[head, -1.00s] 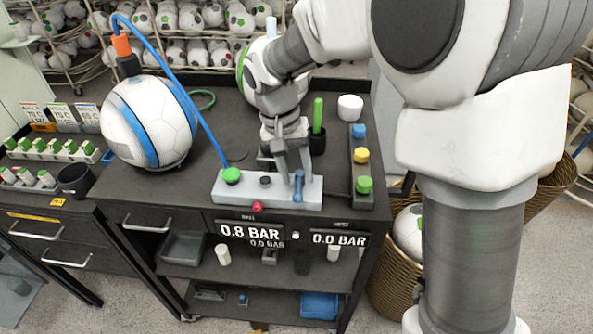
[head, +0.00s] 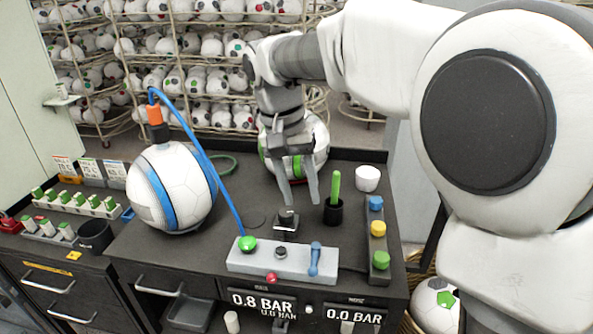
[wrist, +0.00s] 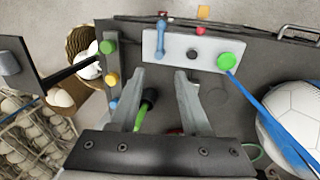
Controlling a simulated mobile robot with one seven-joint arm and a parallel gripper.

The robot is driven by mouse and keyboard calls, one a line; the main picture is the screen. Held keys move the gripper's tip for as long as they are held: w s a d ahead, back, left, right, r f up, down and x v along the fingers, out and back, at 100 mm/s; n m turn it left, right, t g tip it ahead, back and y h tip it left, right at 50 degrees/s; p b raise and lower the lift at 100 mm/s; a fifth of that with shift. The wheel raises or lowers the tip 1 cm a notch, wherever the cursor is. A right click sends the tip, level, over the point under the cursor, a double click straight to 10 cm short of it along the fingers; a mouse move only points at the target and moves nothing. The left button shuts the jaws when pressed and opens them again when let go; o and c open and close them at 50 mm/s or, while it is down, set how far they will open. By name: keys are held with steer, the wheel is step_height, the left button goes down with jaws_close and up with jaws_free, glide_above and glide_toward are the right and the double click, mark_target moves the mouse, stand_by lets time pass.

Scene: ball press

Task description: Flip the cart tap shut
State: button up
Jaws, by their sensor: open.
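The tap is a blue lever (head: 315,260) on the right part of a light grey block (head: 262,262) at the cart's front edge. The lever lies across the block, front to back. It also shows in the wrist view (wrist: 160,40). My gripper (head: 300,198) is open and empty, raised above and behind the block, apart from the lever. In the wrist view the two fingertips (wrist: 161,78) point toward the block. A blue hose (head: 212,175) runs from a green fitting (head: 247,243) on the block to a white and blue ball (head: 168,190).
A black cup with a green stick (head: 334,208) stands behind the block, close to my fingers. A strip of blue, yellow and green buttons (head: 378,229) is at the right. A white cup (head: 367,179) stands behind it. The front display (head: 262,303) reads 0.8 BAR.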

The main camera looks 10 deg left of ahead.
steer(key=r, duration=0.3)
steer(key=shift+a+r, duration=0.25)
steer(key=shift+a, duration=0.1)
steer(key=s+d+r+t+y, duration=0.25)
steer(key=s+d, duration=0.55)
steer(key=d, duration=0.5)
steer(key=s+d+f+t, duration=0.3)
steer(key=s+d+f, duration=0.3)
steer(key=s, duration=0.3)
steer(key=shift+s+d+n, duration=0.2)
steer(key=shift+d+n, duration=0.1)
steer(key=shift+d, duration=0.2)
